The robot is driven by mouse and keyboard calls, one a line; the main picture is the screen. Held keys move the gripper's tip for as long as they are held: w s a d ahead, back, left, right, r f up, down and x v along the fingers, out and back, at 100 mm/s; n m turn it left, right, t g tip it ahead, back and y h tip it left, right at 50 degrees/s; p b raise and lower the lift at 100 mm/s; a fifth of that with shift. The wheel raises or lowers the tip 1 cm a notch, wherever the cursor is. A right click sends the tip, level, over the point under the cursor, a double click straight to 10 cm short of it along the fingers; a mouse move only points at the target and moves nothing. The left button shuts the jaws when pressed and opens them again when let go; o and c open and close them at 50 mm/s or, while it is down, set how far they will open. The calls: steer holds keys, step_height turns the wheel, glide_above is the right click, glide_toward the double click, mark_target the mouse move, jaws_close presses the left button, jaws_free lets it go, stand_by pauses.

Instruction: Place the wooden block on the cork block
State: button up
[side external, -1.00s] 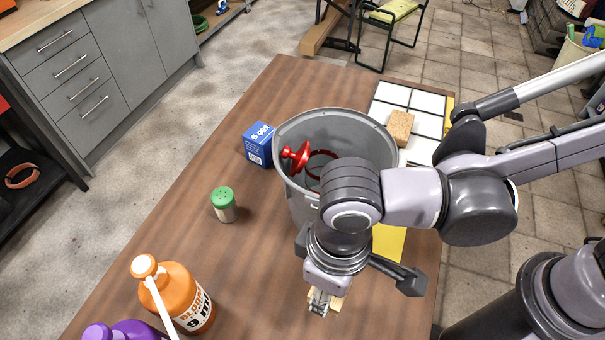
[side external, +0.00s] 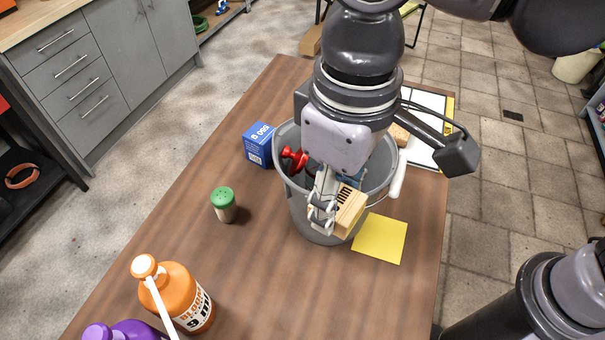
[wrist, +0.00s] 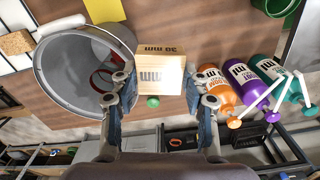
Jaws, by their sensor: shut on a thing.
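The wooden block (side external: 349,210), pale with black lettering, is held up in front of the grey bucket in the side view. My gripper (side external: 325,205) is shut on it; in the wrist view the block (wrist: 160,72) sits between the two fingers (wrist: 159,90). The cork block (side external: 399,135) rests on a white gridded board (side external: 430,118) behind the bucket, partly hidden by my wrist. It also shows at the left edge of the wrist view (wrist: 16,42). My gripper and the wooden block are apart from it.
The grey bucket (side external: 310,220), with a red plunger-like thing (side external: 293,158) inside, stands between block and board. A blue box (side external: 259,145), green-capped shaker (side external: 224,204), orange bottle (side external: 182,295) and purple bottle (side external: 125,331) stand left. A yellow square (side external: 380,239) lies right.

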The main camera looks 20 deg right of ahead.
steer(key=w+d+m, duration=0.7)
steer(key=w+d, duration=1.1)
steer(key=w+d+m, duration=0.2)
steer(key=d+m, duration=0.2)
steer(key=d, duration=1)
steer(key=w+d+m, duration=0.2)
steer(key=d+m, duration=0.2)
steer(key=d, duration=1)
glide_above(399, 128)
steer(key=w+d, duration=0.1)
steer(key=d, duration=0.1)
steer(key=f, duration=1.8)
steer(key=shift+w+a, duration=0.15)
steer(key=shift+a, duration=0.1)
steer(key=shift+a+f, duration=0.1)
steer(key=shift+f, duration=1.95)
steer(key=shift+f, duration=0.15)
